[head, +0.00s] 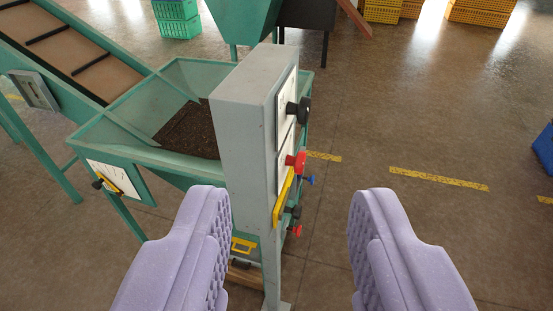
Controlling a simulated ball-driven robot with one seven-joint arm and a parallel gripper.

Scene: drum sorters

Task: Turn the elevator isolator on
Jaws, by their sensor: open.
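A grey control box (243,105) on a post stands in the centre, its control face turned to the right and seen at a steep angle. It carries a black knob (303,110) at the top, a red knob (297,160) lower down, and small blue, black and red controls below. The labels cannot be read, so I cannot tell which control is the elevator isolator or how it is set. My gripper (288,195) is open and empty, its two lilac fingers wide apart in the foreground. The box appears beyond them, apart from both.
A green hopper (190,72) with dark material stands behind the box, with an inclined conveyor (70,55) at left. A small white panel (115,178) with a yellow bar and black knob is on its front. Open floor lies right; crates (480,12) stand far back.

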